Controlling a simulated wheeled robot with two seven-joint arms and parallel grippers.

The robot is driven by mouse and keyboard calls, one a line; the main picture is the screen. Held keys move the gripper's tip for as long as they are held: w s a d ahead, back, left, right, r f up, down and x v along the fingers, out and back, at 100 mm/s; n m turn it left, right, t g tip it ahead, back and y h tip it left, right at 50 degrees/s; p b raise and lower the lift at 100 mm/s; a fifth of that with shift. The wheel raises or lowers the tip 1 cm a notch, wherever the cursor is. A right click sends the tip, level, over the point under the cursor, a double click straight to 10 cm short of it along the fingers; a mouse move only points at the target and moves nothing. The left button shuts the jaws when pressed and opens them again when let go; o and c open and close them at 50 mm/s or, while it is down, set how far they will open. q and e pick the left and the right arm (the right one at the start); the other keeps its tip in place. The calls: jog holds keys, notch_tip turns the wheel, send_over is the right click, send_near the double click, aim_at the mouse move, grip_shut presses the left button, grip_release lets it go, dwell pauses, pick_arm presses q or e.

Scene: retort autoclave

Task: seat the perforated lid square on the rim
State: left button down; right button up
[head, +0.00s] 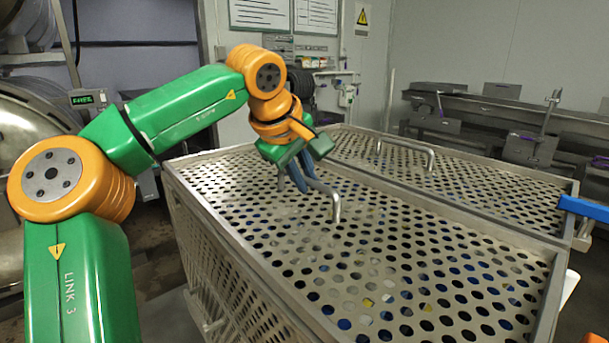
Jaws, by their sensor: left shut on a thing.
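The perforated lid (260,222) is a grey metal sheet with rows of round holes, lying over the near basket (230,262). Its bent-bar handle (335,207) stands up from its middle. My left gripper (305,185) is shut on the far-left part of this handle, and its dark fingers hide that end. The lid's edges run roughly along the basket rim (222,218). I cannot tell whether it sits flush all round. Blue, yellow and pale things show through the holes. My right gripper is not in view.
A second basket with a perforated lid (465,190) and a bar handle (405,147) stands close behind, to the right. A blue bar (584,208) is at the right edge. Metal conveyor equipment (480,120) runs along the back wall. A round steel vessel (25,135) stands at left.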

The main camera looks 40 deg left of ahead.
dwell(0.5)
pick_arm(q)
jog(key=c, duration=1)
grip_release()
jog(key=shift+o, duration=1.2)
jog(key=shift+s+d, duration=0.1)
jog(key=shift+s, duration=0.05)
jog(key=shift+s+d, duration=0.1)
